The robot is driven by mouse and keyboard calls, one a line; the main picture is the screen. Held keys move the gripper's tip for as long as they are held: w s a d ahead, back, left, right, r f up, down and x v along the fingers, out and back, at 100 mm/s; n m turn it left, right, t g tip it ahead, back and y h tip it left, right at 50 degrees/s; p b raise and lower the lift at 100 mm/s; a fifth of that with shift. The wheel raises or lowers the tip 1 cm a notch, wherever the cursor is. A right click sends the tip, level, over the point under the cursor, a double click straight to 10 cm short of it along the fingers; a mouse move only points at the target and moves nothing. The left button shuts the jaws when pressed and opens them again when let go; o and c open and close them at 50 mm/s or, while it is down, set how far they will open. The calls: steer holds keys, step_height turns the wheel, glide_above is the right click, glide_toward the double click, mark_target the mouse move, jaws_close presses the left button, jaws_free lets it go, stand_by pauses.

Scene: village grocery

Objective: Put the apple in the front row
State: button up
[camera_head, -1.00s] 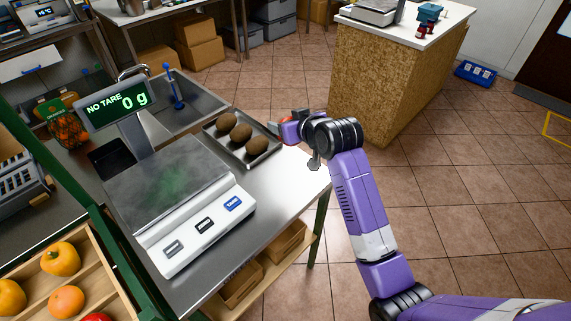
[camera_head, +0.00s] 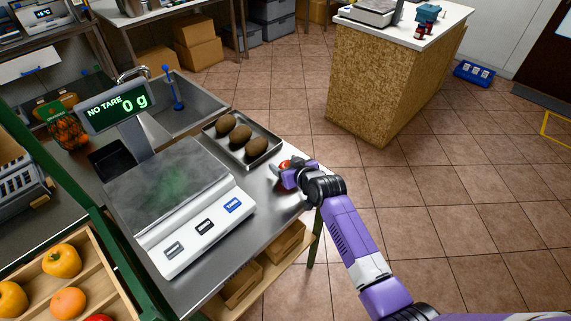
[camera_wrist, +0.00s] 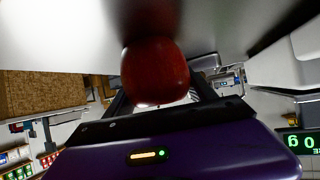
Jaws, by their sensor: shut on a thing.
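A red apple (camera_wrist: 155,72) is held between the fingers of my gripper (camera_wrist: 160,92) in the wrist view. In the head view my gripper (camera_head: 284,172) is over the right edge of the metal counter, next to the tray, and a little of the apple (camera_head: 285,164) shows red behind it. I cannot tell whether the apple touches the counter. A wooden crate (camera_head: 107,285) with a green frame stands at the lower left. It holds orange fruits (camera_head: 62,260) and part of a red one (camera_head: 99,318). Its front row is mostly cut off.
A metal tray (camera_head: 270,154) with brown oval fruits lies at the counter's far right. A scale (camera_head: 180,215) reading 0 g stands between my gripper and the crate. A sink (camera_head: 185,103) is behind. The counter strip (camera_head: 254,235) right of the scale is clear.

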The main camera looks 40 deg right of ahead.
steer(key=shift+f, duration=0.15)
steer(key=o, duration=1.5)
steer(key=shift+o, duration=0.2)
